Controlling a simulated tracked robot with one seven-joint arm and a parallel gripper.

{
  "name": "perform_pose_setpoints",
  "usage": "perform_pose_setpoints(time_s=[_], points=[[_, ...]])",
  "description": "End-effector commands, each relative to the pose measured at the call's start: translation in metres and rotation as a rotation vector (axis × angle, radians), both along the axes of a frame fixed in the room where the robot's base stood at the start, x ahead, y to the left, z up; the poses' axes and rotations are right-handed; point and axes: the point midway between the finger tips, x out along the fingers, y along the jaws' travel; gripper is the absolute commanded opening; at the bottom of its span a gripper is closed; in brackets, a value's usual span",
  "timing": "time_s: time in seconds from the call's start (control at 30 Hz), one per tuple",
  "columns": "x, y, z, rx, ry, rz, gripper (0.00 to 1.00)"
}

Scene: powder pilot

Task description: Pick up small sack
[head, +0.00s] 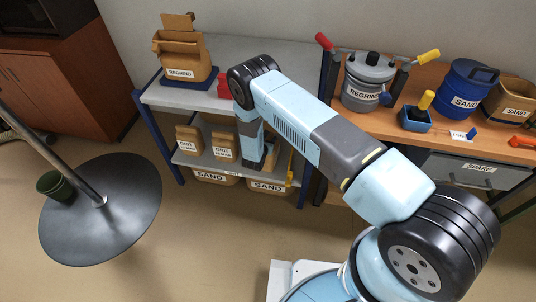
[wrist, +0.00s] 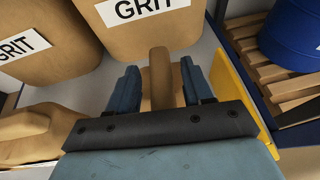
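In the wrist view, my gripper (wrist: 160,82) is open, with one blue-grey finger on each side of a narrow tan upright piece (wrist: 160,72). It looks like the top of a small sack; small gaps seem to show on both sides. The rest of that sack is hidden behind my gripper's body. In the head view, my gripper (head: 258,162) reaches down to the middle shelf, and a bit of tan shows beside it. Two larger tan GRIT sacks (head: 189,138) (head: 223,144) stand left of it; they fill the upper left of the wrist view (wrist: 45,45) (wrist: 150,30).
A yellow upright piece (wrist: 244,95) stands close on the right of my gripper, beside the blue shelf post. The upper shelf (head: 205,98) is above, with a REGRIND sack (head: 180,65). SAND boxes (head: 215,178) sit below. A blue drum (wrist: 292,35) stands on a pallet at right.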

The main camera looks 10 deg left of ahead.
Motion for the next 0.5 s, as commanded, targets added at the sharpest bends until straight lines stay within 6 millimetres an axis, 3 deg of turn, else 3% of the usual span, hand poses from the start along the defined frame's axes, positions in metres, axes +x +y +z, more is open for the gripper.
perform_pose_setpoints(time_s=[0.07,0.5], points=[[-0.0001,0.0002,0.0001,0.0,0.0,0.0,0.42],[-0.0004,0.0009,0.0002,0.0,0.0,0.001,0.0]])
